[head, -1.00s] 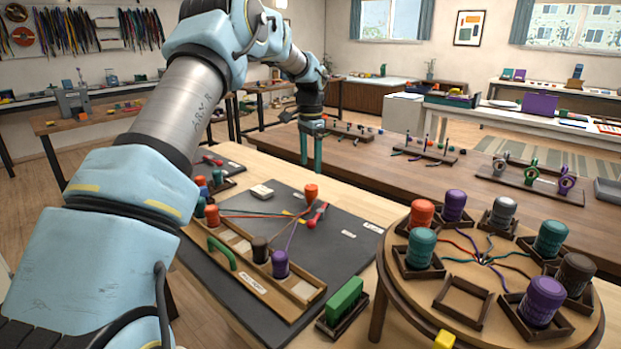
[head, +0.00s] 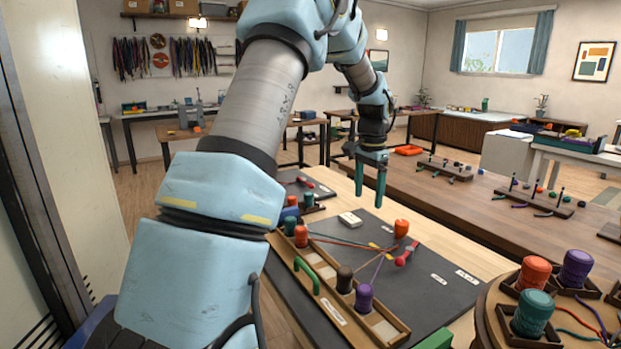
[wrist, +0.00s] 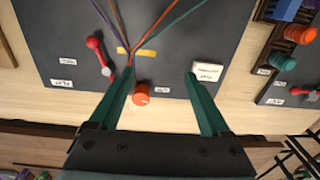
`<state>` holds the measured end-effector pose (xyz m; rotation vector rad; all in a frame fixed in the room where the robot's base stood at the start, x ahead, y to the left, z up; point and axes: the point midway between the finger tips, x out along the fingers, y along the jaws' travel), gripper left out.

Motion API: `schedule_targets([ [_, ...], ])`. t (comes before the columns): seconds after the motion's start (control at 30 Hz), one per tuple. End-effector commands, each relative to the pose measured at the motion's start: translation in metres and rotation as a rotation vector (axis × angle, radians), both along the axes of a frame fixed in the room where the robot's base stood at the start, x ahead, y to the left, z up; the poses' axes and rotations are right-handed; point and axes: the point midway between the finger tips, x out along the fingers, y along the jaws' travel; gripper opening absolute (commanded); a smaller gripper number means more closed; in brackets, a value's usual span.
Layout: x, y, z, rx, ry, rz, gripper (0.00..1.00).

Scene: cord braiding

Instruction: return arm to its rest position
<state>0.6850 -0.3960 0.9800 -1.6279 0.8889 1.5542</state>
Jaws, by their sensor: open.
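My gripper (head: 371,177) is raised above the far edge of the work table (head: 455,225). Its two green fingers point down and stand apart with nothing between them. In the wrist view my gripper (wrist: 160,85) looks down on the dark mat (wrist: 205,25), with the fingers spread. An orange spool (wrist: 141,93) and a white labelled block (wrist: 207,72) lie below, apart from the fingers. My arm reaches from the lower left of the head view, bent at the elbow.
Cords run to an orange spool (head: 401,228) beside a red tool (head: 406,255). The round braiding stand (head: 490,318) is at lower right. A long brown table (head: 450,190) lies behind.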

Motion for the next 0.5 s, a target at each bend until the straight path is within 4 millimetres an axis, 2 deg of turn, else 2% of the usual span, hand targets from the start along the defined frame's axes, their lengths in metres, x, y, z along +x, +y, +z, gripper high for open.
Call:
schedule_targets([
  [0.03, -0.013, 0.027, 0.003, -0.003, -0.007, 0.074, 0.81],
  [0.17, -0.05, 0.088, 0.001, -0.019, -0.027, 0.277, 0.81],
  [0.3, -0.103, 0.149, -0.006, -0.04, -0.047, 0.503, 0.81],
  [0.4, -0.144, 0.184, -0.012, -0.058, -0.06, 0.657, 0.81],
  [0.5, -0.18, 0.21, -0.019, -0.073, -0.068, 0.782, 0.81],
])
